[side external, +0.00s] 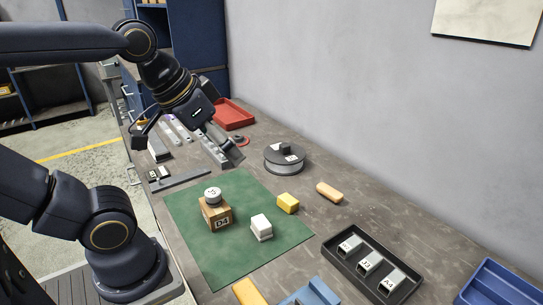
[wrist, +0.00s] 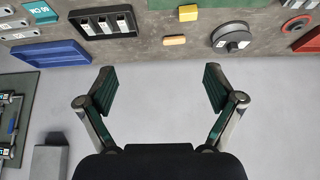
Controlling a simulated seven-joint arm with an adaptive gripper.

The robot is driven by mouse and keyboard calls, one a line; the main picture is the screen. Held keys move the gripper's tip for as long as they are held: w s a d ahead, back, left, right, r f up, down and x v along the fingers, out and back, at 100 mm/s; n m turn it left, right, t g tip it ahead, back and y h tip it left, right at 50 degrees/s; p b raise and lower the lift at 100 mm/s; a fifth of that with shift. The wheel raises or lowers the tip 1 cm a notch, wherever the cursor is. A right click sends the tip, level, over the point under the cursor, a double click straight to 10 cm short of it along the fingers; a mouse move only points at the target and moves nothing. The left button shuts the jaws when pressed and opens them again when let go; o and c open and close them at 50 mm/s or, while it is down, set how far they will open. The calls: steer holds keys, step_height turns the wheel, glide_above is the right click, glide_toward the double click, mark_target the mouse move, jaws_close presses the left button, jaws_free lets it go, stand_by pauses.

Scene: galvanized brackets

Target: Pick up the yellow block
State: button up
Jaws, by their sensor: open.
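The yellow block (side external: 288,203) lies at the right edge of the green mat (side external: 190,225). It also shows near the top of the wrist view (wrist: 188,13), beside the mat's edge. My gripper (side external: 190,143) is raised over the far-left part of the bench, well away from the block. In the wrist view my gripper (wrist: 159,88) has its two fingers wide apart with nothing between them. An orange-tan block (side external: 329,192) lies right of the yellow block, apart from it; it also shows in the wrist view (wrist: 174,40).
On the mat are a cardboard box (side external: 217,217) with a round weight (side external: 212,194) on top and a white block (side external: 261,228). A dark spool (side external: 284,158) stands behind. A black tray (side external: 343,262) holds labelled brackets. A blue bin (side external: 497,284) and red tray (side external: 234,116) are farther off.

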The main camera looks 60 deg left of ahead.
steer(key=w+a+r, duration=0.1)
steer(key=w+r, duration=0.2)
steer(key=w, duration=0.3)
steer(key=n+g, duration=0.1)
steer(key=g, duration=0.4)
glide_above(288, 199)
step_height(288, 199, down, 16)
steer(key=r, duration=0.1)
steer(key=shift+n+g, duration=0.3)
steer(key=shift+g, duration=0.2)
steer(key=f, duration=1.3)
steer(key=shift+a+f, duration=0.2)
steer(key=shift+d+f, duration=0.2)
steer(key=shift+f, duration=2.85)
steer(key=c, duration=1.4)
steer(key=shift+o, duration=0.2)
steer(key=shift+r, duration=0.15)
